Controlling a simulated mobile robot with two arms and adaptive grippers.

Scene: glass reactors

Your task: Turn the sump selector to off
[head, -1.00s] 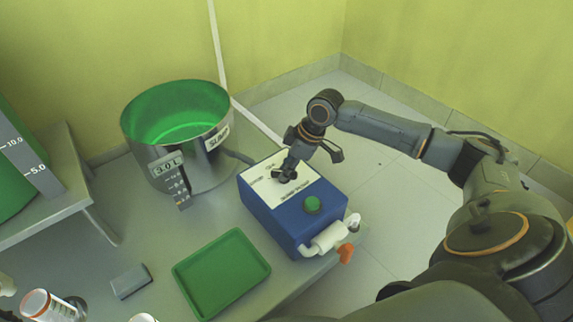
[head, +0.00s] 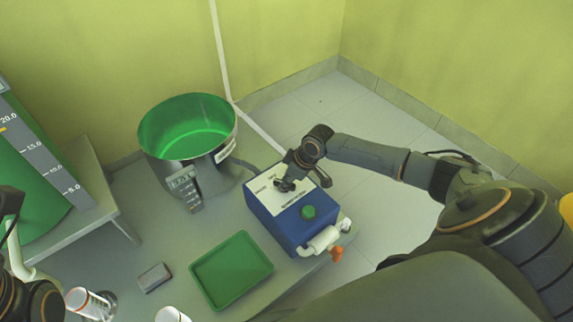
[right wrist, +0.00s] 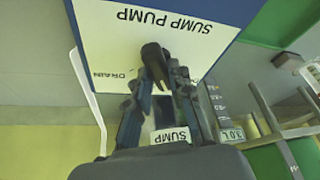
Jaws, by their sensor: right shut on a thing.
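The sump selector is a dark knob (right wrist: 153,58) on the white top panel (right wrist: 120,50) of a blue sump pump box (head: 276,224). My right gripper (head: 287,184) reaches down onto the panel and is shut on the knob. In the right wrist view its fingers (right wrist: 157,78) stand on either side of the knob. "DRAIN" and "SUMP PUMP" read upside down there. I cannot read which mark the knob points at, and the fingers cover part of the panel. Dark parts of my left arm show at the left edge of the head view, without a clear gripper.
A green button (head: 309,212) sits on the box, with a white fitting and orange valve (head: 337,254) at its front right. A steel vessel (head: 208,167) with green inside stands behind left. A green tray (head: 232,268) and grey block (head: 154,277) lie in front.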

